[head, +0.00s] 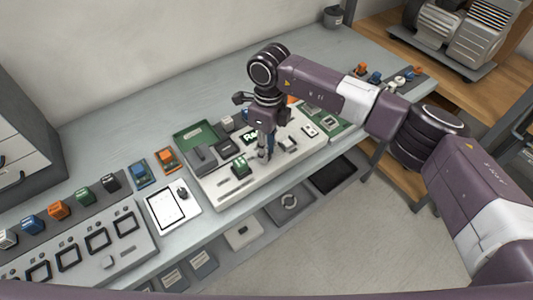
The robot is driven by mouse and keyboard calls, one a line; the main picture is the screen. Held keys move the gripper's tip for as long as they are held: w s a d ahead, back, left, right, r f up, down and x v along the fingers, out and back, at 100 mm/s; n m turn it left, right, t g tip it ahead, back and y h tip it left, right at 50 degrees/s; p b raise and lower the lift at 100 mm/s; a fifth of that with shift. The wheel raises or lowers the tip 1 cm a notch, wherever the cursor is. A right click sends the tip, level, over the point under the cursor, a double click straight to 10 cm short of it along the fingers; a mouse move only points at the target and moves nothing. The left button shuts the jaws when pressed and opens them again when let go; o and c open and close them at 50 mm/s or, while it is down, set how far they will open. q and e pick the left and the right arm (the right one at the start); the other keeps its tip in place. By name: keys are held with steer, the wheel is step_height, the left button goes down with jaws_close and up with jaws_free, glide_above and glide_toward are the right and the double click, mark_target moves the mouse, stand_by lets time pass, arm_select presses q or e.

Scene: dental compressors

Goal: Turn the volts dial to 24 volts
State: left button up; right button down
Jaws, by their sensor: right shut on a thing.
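My right gripper (265,154) points down at the middle of a white panel (222,195) on the grey bench. It is shut on a small, mostly hidden knob on that panel. A dark blue part shows at the fingers. I cannot tell whether it is the volts dial, and its pointer and scale are too small and too covered to read. A dark display with light green characters (250,138) is just left of the fingers. My left gripper is not in view.
The panel also carries a green block (240,167) and a grey switch block (288,144). A white tablet-like board (172,206) lies to its left, near a white panel with several square frames (98,240). The bench behind is mostly clear.

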steer(key=m+b, duration=0.2)
steer(key=m, duration=0.1)
steer(key=shift+m, duration=0.4)
steer(key=shift+m+b, duration=0.45)
steer(key=shift+m, duration=0.05)
steer(key=shift+r, duration=0.1)
steer(key=c, duration=1.7)
jaws_free()
steer(key=shift+o, duration=0.2)
step_height(320, 180, up, 12)
steer(key=shift+w+d, duration=0.2)
steer(key=shift+d, duration=0.05)
